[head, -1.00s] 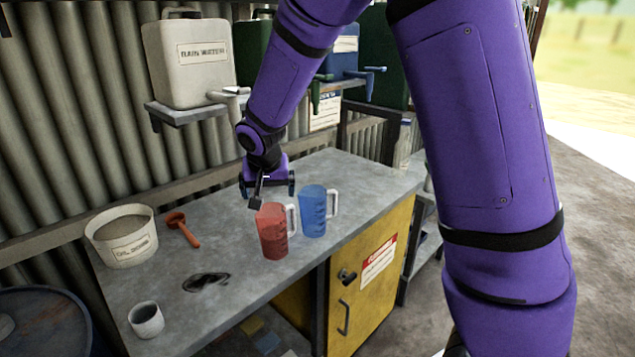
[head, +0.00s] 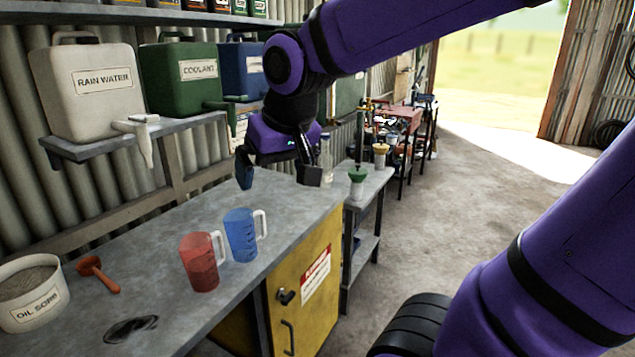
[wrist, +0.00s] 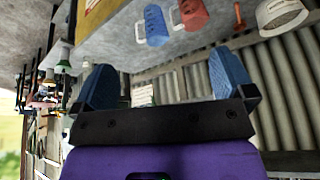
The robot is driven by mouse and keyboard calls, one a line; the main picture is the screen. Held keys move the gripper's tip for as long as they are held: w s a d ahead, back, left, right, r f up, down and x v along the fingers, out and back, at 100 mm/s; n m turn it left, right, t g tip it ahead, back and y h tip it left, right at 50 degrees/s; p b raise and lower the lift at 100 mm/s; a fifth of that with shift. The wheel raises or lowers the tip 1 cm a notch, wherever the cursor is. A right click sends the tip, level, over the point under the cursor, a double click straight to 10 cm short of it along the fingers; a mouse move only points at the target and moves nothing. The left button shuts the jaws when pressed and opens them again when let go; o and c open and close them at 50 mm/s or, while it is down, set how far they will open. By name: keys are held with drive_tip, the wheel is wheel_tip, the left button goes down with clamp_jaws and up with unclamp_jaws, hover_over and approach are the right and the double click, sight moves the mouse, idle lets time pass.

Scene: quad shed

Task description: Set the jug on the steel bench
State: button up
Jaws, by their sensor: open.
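A red translucent jug (head: 200,265) and a blue jug (head: 240,235) stand upright side by side on the grey steel bench (head: 165,235). Their handles face right in the head view. Both also show at the top of the wrist view, the blue jug (wrist: 155,25) left of the red jug (wrist: 193,15). My gripper (head: 277,178) is over the bench's far right end, apart from both jugs. Its blue-padded fingers are spread wide with nothing between them, as the wrist view also shows (wrist: 163,80).
A tub labelled oil sorb (head: 35,310), an orange scoop (head: 95,272) and a dark stain share the bench. Rain water (head: 85,90) and coolant (head: 180,78) containers with taps sit on the wall shelf. A smaller bench (head: 365,183) with funnels stands beyond.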

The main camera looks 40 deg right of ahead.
drive_tip(key=s+n, duration=0.1)
drive_tip(key=s, duration=0.8)
drive_tip(key=shift+s+r+n, duration=0.3)
drive_tip(key=shift+s+r, duration=0.05)
drive_tip(key=shift+s, duration=0.05)
